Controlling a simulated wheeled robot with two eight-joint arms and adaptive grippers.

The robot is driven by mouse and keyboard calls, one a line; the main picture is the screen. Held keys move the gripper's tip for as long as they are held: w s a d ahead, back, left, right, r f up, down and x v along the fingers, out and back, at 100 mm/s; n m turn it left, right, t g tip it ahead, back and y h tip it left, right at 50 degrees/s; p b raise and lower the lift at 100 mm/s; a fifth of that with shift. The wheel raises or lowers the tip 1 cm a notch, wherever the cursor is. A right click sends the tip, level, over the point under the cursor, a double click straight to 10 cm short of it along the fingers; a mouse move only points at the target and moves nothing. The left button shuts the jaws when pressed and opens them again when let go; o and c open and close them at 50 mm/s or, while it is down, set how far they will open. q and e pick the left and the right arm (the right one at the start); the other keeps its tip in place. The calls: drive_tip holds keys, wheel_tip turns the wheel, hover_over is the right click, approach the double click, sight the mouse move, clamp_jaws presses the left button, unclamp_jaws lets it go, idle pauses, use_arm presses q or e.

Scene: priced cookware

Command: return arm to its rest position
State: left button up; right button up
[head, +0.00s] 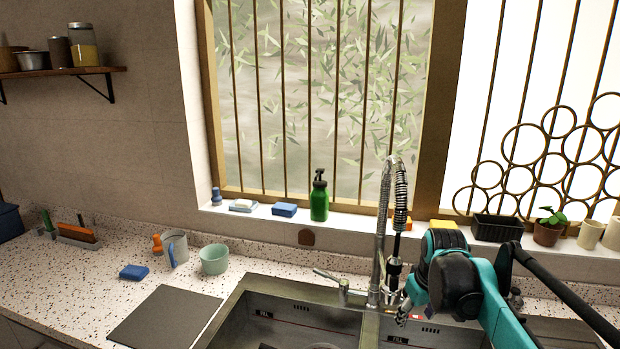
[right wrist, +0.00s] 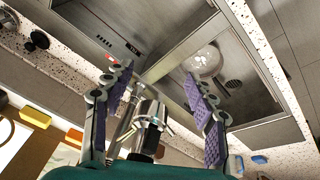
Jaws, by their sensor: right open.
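My right arm, teal and black, comes in from the right in the head view. Its gripper (head: 403,312) is low over the sink, just beside the faucet (head: 385,230), and mostly hidden behind the wrist. In the right wrist view the two purple-padded fingers (right wrist: 158,72) stand apart, with nothing held. The chrome faucet (right wrist: 152,118) shows in the gap between them; I cannot tell whether they touch it. My left gripper is not in view.
A double sink (head: 290,312) lies below, with a round pale thing (right wrist: 205,62) in one basin. A green soap bottle (head: 319,198), blue sponge (head: 284,210), black planter (head: 497,228) and potted plant (head: 548,230) line the sill. A mug (head: 175,246) and green cup (head: 214,259) stand left.

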drive_tip(key=s+a+f+m+t+b, duration=0.1)
drive_tip(key=s+a+f+t, duration=0.1)
drive_tip(key=s+f, duration=0.5)
drive_tip(key=s+a+f+m+t+b, duration=0.1)
drive_tip(key=s+a+f, duration=0.3)
drive_tip(key=s, duration=1)
wheel_tip(320, 180, down, 3)
drive_tip(key=shift+s+a+r+m+t+b, duration=0.15)
drive_tip(key=shift+a+m+t+b, duration=0.25)
drive_tip(key=shift+m+b, duration=0.3)
